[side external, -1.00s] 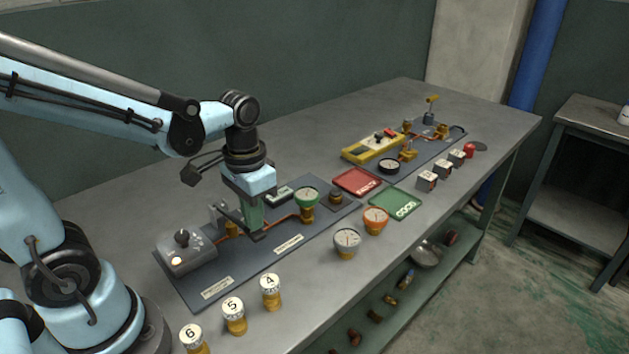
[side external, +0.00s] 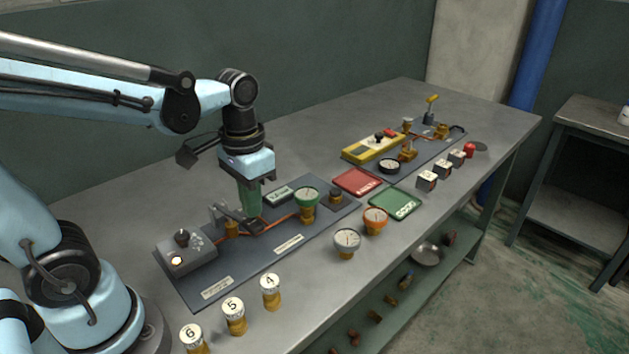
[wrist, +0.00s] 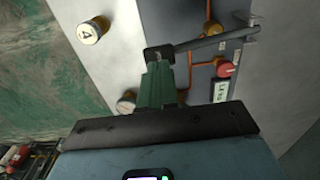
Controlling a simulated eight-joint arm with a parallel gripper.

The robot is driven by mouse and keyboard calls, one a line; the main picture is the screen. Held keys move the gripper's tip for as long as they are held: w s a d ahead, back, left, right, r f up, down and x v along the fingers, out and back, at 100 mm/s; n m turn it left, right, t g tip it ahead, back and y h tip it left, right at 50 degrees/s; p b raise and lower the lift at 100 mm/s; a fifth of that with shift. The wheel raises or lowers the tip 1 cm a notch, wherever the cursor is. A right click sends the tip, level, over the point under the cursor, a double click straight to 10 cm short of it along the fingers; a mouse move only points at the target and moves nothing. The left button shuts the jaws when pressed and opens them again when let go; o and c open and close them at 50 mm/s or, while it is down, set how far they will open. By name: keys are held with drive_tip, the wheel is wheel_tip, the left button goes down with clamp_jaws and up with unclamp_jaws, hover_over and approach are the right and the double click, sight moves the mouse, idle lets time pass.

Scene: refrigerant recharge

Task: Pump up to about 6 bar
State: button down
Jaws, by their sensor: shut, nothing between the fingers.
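My gripper (side external: 250,216) is shut and empty at the grey lever (side external: 228,214) on the near dark panel (side external: 205,285). In the wrist view its green fingers (wrist: 157,82) end beside the dark end of the lever (wrist: 205,40); I cannot tell whether they touch. A grey box with a black knob and a lit lamp (side external: 187,255) stands at the panel's left end. A green-rimmed gauge (side external: 307,198) stands on the panel, right of the gripper; its reading is too small to make out. A small display (side external: 280,195) lies behind it, also unreadable.
Caps marked 4 (side external: 270,282), 5 (side external: 233,307) and 6 (side external: 191,333) stand along the front. A grey gauge (side external: 347,241) and an orange gauge (side external: 375,219) stand right of the panel. Red (side external: 358,181) and green (side external: 396,203) trays lie beyond. A yellow device (side external: 374,147) sits farther back.

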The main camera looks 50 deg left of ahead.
sight(254, 221)
drive_tip(key=shift+f, duration=1.5)
drive_tip(key=shift+r, duration=1.5)
drive_tip(key=shift+r, duration=2.5)
drive_tip(key=shift+f, duration=0.1)
